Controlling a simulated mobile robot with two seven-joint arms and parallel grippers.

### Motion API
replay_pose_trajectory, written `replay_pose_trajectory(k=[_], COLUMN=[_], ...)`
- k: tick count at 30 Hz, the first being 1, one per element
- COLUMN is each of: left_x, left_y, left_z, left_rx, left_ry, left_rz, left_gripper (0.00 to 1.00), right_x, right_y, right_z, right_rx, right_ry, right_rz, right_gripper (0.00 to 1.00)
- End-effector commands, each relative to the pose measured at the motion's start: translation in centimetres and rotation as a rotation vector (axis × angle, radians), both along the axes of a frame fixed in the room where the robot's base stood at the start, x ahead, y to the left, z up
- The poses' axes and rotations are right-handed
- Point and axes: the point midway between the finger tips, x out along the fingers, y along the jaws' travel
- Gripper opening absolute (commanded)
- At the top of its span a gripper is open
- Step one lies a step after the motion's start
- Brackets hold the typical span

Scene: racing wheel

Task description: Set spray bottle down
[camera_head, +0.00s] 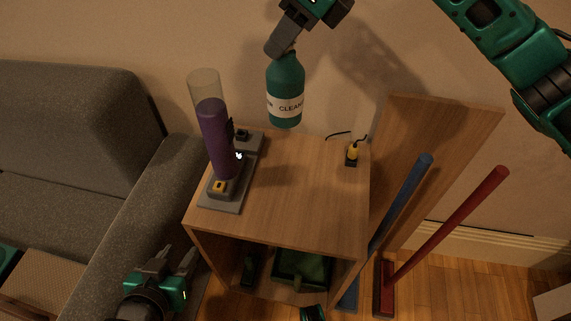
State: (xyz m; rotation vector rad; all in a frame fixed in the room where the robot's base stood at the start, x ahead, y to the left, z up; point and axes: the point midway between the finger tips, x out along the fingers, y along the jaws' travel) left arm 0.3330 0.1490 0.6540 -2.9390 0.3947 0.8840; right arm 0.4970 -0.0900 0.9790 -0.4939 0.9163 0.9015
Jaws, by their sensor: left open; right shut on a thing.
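The green spray bottle (286,80) with a white label hangs upright over the back edge of the wooden cabinet (310,205). My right gripper (284,42) is shut on its top, which the gripper mostly hides. The bottle's base appears above the cabinet top; I cannot tell the exact gap. My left gripper (178,264) is open and empty, low at the left front, beside the cabinet and the sofa.
A grey stand with a purple cylinder (216,140) takes up the cabinet top's left side. A small yellow plug (352,152) sits at its back right. The middle and front are clear. Blue (400,205) and red (445,225) poles stand at right. A grey sofa (80,130) is at left.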

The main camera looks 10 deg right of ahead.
Motion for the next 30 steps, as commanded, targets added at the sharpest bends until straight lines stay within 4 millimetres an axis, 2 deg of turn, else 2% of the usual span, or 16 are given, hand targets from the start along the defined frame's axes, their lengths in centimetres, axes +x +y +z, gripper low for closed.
replay_pose_trajectory(k=[12,15,18,25,30], left_x=[-0.2,-0.3,-0.4,-0.4,-0.4], left_y=[0.0,0.0,0.0,0.0,0.0], left_z=[-2.4,-2.9,-3.1,-3.4,-4.0], left_rx=[0.000,0.000,0.000,0.000,0.000], left_ry=[0.006,0.009,0.011,0.011,0.012], left_rz=[-0.001,-0.001,-0.001,-0.001,-0.001], left_gripper=[0.43,0.43,0.43,0.43,0.43], right_x=[-0.1,0.0,0.0,0.0,0.0], right_y=[0.0,0.0,0.0,0.0,0.0], right_z=[-11.0,-13.0,-14.3,-15.9,-18.6], right_rx=[0.000,0.001,0.001,0.000,0.000], right_ry=[0.006,0.005,0.001,0.002,0.004], right_rz=[0.000,-0.001,0.000,0.000,0.000], right_gripper=[0.00,0.00,0.00,0.00,0.00])
